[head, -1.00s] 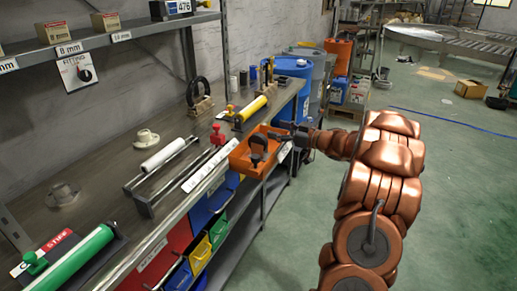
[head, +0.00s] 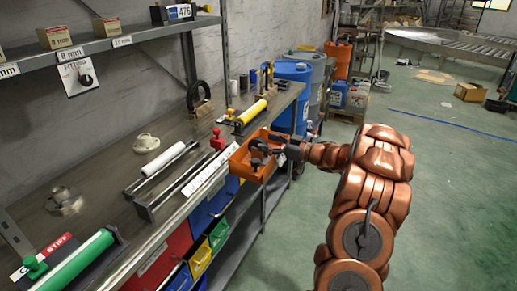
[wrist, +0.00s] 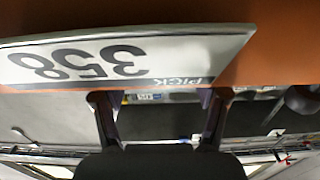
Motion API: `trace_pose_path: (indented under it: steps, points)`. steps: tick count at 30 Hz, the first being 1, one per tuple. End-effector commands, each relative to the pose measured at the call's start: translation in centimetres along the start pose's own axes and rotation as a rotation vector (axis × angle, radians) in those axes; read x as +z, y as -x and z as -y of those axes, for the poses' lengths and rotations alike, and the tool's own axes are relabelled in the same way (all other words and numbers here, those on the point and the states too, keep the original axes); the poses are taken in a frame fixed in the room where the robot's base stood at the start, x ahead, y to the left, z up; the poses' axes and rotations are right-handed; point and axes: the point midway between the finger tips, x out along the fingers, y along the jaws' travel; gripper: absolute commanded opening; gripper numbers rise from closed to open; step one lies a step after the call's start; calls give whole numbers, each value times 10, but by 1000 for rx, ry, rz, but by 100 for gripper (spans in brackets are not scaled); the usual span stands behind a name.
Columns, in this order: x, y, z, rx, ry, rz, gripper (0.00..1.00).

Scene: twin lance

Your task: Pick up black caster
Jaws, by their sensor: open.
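The black caster (head: 257,161) is a small dark shape in the orange bin (head: 240,166) at the front edge of the bench in the head view. My gripper (head: 272,143) is at the bin's upper right and overlaps the dark shapes there, so its gap to the caster is hard to judge. In the wrist view my gripper (wrist: 158,105) has its two fingers spread with nothing between them. The bin's white label (wrist: 120,58), reading PICK 358 upside down, lies just beyond the fingertips. The caster is not clearly seen there.
A dark round part (wrist: 303,101) shows at the right edge of the wrist view; I cannot tell what it is. A yellow cylinder (head: 250,112) lies behind the bin, and a white roll (head: 163,159) lies left of it. Blue barrels (head: 291,92) stand beyond.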

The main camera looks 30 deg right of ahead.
Motion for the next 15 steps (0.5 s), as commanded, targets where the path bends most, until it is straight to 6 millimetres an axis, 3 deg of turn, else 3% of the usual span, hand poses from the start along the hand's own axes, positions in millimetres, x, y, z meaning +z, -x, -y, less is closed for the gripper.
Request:
trace_pose_path:
  steps: [6,15]
  points:
    - [-1,-19,0,-2,1,-1,73]
    - [0,-21,0,-1,1,-1,73]
